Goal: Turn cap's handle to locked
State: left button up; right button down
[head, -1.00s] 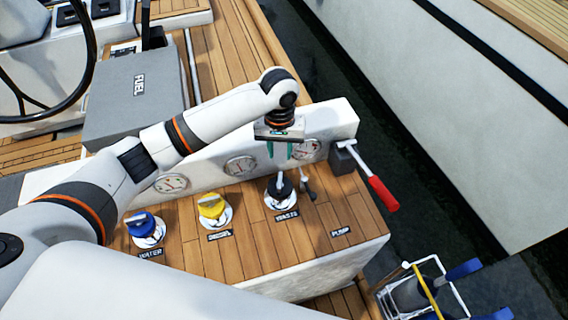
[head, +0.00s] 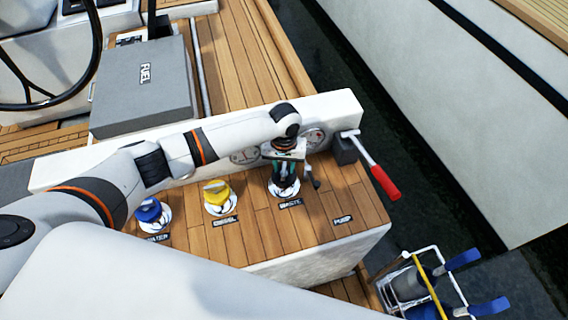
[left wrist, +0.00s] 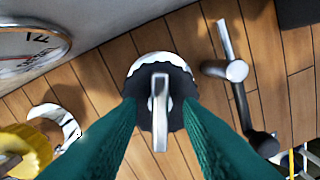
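The black waste cap (head: 282,190) sits on its white ring in the wooden deck panel, partly hidden by my left gripper in the head view. In the left wrist view, the black cap (left wrist: 174,120) has a raised grey handle (left wrist: 160,98) across its middle, lying up and down in the picture. My left gripper (head: 285,168) points down over this cap. Its green fingers are spread, one at each side of the cap, with a gap to the handle; whether they touch the cap's rim I cannot tell. My right gripper is not in view.
A yellow diesel cap (head: 216,195) and a blue water cap (head: 149,211) stand to the left. A small metal lever (left wrist: 235,70) is close to the black cap's right. A red-handled crank (head: 384,182) sticks out at the panel's right. A white gauge wall (head: 90,172) runs behind.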

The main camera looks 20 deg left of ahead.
pick_arm(q)
jog(key=c, duration=0.6)
grip_shut()
jog(key=shift+r+m, duration=0.1)
jog(key=shift+m, duration=0.2)
jog(key=shift+m+p, duration=1.05)
jog(key=shift+m, duration=0.15)
jog(key=m+p, duration=0.1)
jog(key=m, duration=0.2)
jog(key=shift+m, duration=0.3)
jog(key=m+p, duration=0.1)
jog(key=m, duration=0.4)
jog(key=shift+p, duration=0.35)
jog(key=m, duration=0.6)
jog(key=shift+m, duration=0.3)
